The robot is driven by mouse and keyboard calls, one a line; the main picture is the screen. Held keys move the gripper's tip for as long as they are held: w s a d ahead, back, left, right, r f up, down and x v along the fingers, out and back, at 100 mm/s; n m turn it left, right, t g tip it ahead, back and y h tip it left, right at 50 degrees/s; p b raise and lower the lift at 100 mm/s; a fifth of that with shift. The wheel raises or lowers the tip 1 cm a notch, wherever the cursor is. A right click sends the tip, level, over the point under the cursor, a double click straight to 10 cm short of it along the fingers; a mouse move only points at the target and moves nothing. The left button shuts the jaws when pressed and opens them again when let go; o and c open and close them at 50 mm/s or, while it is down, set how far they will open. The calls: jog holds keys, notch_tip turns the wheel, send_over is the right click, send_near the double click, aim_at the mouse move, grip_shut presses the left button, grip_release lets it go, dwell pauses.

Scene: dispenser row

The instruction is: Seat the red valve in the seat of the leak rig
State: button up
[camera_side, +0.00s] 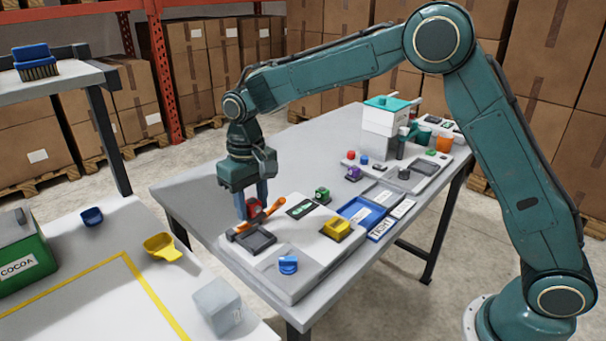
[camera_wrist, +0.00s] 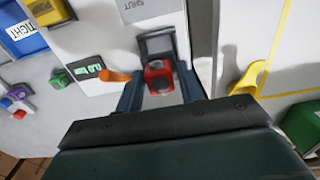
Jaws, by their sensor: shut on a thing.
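My gripper (camera_side: 254,208) points down over the grey leak rig (camera_side: 300,272) and is shut on the red valve (camera_side: 254,205). In the wrist view the red valve (camera_wrist: 158,76) sits between the two fingers (camera_wrist: 160,92), with dark round parts on it. A dark square frame (camera_side: 255,242) on the rig lies just in front of the valve; the wrist view shows it (camera_wrist: 157,40) directly beyond the valve. An orange lever (camera_side: 268,212) crosses close beside the fingers. I cannot tell whether the valve touches the rig; its underside is hidden.
A blue tray (camera_side: 350,213) and TIGHT sign (camera_side: 381,229) lie to the right. A yellow scoop (camera_side: 162,246) is on the left table.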

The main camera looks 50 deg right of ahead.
jog(key=shift+f, duration=2.6)
jog(key=shift+f, duration=0.45)
dwell(0.4)
jog(key=o, duration=1.4)
jog(key=shift+r, duration=0.2)
jog(key=shift+r, duration=3.3)
